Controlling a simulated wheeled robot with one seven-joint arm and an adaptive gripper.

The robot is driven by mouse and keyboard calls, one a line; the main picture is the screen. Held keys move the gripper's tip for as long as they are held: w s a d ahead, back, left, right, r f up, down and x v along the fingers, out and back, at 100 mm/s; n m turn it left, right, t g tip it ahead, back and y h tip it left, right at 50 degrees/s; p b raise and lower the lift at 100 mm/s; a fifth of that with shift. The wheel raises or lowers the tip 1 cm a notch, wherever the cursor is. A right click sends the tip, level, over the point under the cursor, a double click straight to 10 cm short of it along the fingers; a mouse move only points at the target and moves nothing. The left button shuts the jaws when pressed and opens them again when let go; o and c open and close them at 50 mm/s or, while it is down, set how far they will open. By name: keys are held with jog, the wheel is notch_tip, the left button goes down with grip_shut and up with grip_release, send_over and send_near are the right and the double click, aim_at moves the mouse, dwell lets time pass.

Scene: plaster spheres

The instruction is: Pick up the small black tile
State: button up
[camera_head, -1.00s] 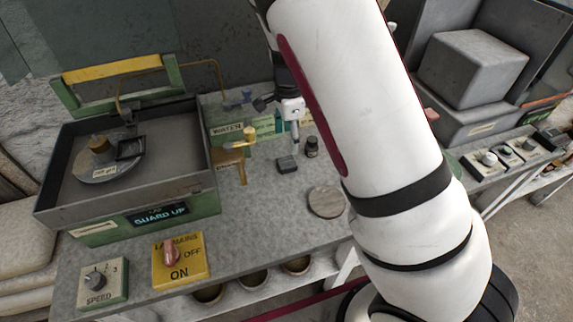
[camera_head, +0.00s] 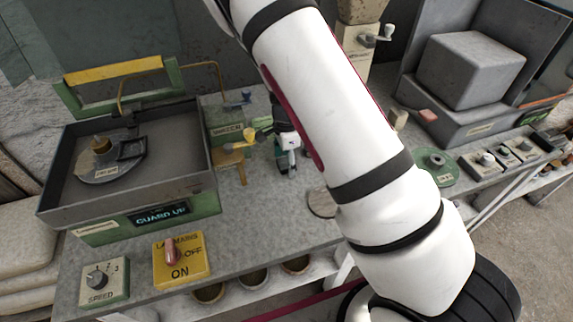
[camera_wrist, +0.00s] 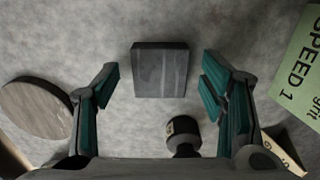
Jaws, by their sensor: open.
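The small black tile (camera_wrist: 160,70) is a dark grey square block lying flat on the grey bench top. In the wrist view it sits between my two finger pads, with clear space on both sides. My gripper (camera_wrist: 159,74) is open with teal-padded fingers and holds nothing. In the head view my gripper (camera_head: 287,165) is low over the bench and hides the tile. I cannot tell the exact height of the fingertips above the bench.
A small dark bottle (camera_wrist: 183,135) stands close to the tile, near the right finger. A round disc (camera_wrist: 37,108) lies to the left. A green SPEED card (camera_wrist: 298,75) is at the right.

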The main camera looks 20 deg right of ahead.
jog(key=c, duration=1.3)
jog(key=shift+r, duration=0.1)
jog(key=shift+c, duration=0.2)
